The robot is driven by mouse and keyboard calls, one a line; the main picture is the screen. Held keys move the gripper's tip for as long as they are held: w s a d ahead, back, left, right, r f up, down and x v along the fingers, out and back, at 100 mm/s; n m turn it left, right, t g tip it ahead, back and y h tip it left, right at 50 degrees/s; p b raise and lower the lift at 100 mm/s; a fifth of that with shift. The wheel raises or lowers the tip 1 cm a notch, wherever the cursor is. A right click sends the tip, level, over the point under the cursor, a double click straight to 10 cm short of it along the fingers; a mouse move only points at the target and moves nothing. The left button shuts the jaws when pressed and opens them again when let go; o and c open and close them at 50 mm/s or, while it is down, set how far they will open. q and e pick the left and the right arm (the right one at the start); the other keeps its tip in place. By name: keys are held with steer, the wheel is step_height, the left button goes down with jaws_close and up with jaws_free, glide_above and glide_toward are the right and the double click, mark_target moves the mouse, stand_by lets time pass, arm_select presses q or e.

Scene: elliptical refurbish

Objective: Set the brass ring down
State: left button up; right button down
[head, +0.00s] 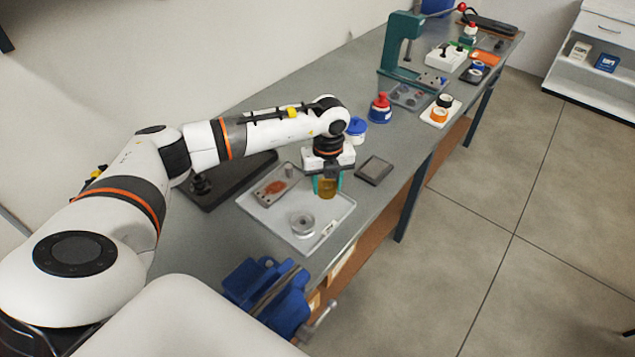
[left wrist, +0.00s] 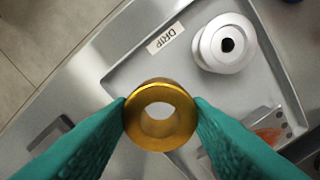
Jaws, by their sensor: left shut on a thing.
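My left gripper (head: 327,187) is shut on the brass ring (left wrist: 160,115), with one green fingertip on each side of it. The ring (head: 328,188) also shows in the head view, below the fingers at the right part of a grey tray (head: 262,217). In the left wrist view the tray (left wrist: 124,82) carries a label reading "DRIP". I cannot tell whether the ring touches the tray. A silver flanged part (left wrist: 228,44) stands in the tray, apart from the ring; it also shows in the head view (head: 302,222). My right gripper is not in view.
A plate with a rust-coloured patch (head: 271,187) lies in the tray. A blue vise (head: 268,290) is at the near bench edge. A small dark plate (head: 374,170) lies right of the tray. A blue-lidded jar (head: 356,128) and a red-topped bottle (head: 380,108) stand beyond.

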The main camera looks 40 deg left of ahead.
mark_target(326, 207)
arm_select(q)
step_height(326, 207, down, 6)
steer(key=shift+r+p, duration=0.25)
steer(key=shift+p, duration=0.4)
steer(key=shift+f, duration=0.1)
steer(key=shift+f, duration=0.15)
steer(key=o, duration=1.2)
